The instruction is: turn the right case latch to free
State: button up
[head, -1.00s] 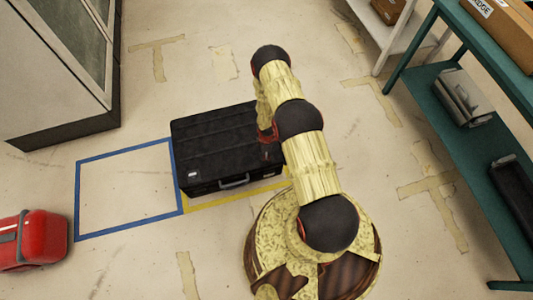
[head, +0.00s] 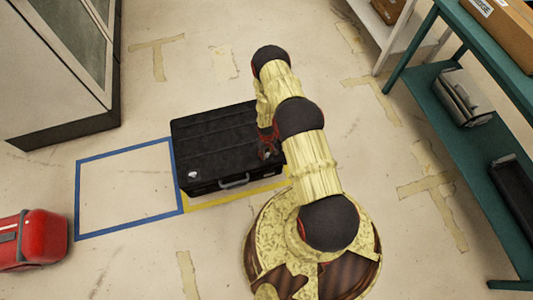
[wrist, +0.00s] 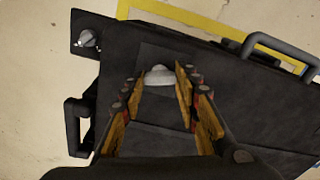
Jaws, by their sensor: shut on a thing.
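The black case (head: 215,145) lies flat on the floor, its carry handle (head: 234,181) toward the front. In the wrist view the case top (wrist: 240,100) fills much of the picture, with the handle (wrist: 280,45) at upper right. A small silver latch knob (wrist: 159,75) on the case sits between the two fingertips of my gripper (wrist: 160,82), which is closed in around it. A second silver turn piece (wrist: 88,38) is on a dark plate at the upper left of the wrist view.
A blue taped square (head: 128,157) is empty left of the case, and yellow tape (head: 235,197) runs along its front. A red case (head: 32,240) stands at far left, a cabinet (head: 60,70) at upper left, green shelving (head: 450,75) at right.

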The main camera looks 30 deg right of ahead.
aim_at(266, 154)
jog(key=m, duration=0.3)
jog(key=shift+m, duration=0.3)
dwell(0.4)
jog(key=o, duration=1.1)
jog(key=shift+o, duration=0.3)
notch_tip(266, 154, up, 12)
dwell(0.3)
